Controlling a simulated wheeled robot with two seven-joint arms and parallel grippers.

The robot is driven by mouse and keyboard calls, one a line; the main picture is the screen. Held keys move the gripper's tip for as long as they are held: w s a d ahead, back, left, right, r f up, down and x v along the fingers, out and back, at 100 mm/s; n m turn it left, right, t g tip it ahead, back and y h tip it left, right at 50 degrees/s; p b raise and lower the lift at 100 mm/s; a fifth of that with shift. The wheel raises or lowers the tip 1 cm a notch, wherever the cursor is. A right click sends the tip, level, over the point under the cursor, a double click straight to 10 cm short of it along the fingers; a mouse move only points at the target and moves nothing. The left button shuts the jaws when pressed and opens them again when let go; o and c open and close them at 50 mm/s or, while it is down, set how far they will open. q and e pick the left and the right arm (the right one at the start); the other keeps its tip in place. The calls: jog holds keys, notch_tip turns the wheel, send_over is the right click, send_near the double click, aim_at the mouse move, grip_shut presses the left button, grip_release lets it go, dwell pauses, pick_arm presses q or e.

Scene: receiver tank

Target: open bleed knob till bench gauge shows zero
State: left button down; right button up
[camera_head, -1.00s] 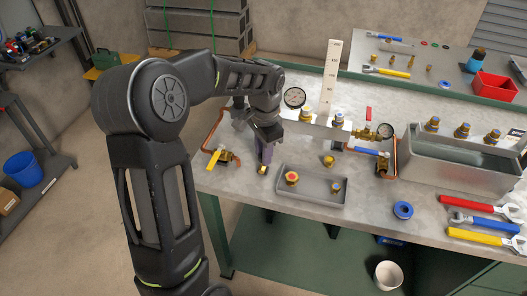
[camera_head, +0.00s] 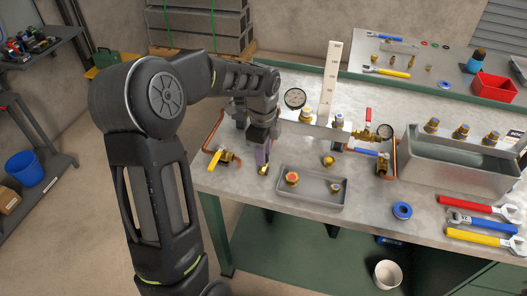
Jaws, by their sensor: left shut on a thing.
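My left gripper (camera_head: 263,157) points down over the near left part of the bench. It is shut on a small brass part (camera_head: 264,170) at its fingertips, mostly hidden by them. I cannot tell whether this part is the bleed knob. A second, smaller gauge (camera_head: 385,131) sits on the brass fittings to the right. Both needles are too small to read. My right gripper is not in view.
A yellow-handled valve (camera_head: 221,157) on copper pipe lies just left of the gripper. A grey tray (camera_head: 315,197) with a red-topped fitting is close on the right. A metal tank (camera_head: 455,175), blue tape roll (camera_head: 402,210) and several wrenches (camera_head: 480,219) are farther right.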

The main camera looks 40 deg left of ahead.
pick_arm(q)
jog(key=shift+r+m, duration=0.1)
jog(key=shift+m, duration=0.5)
jog(key=c, duration=1.1)
grip_release()
jog(key=shift+c, duration=0.2)
notch_tip(320, 180, up, 8)
jog(key=shift+s+f+b, duration=0.15)
jog(key=shift+b, duration=0.25)
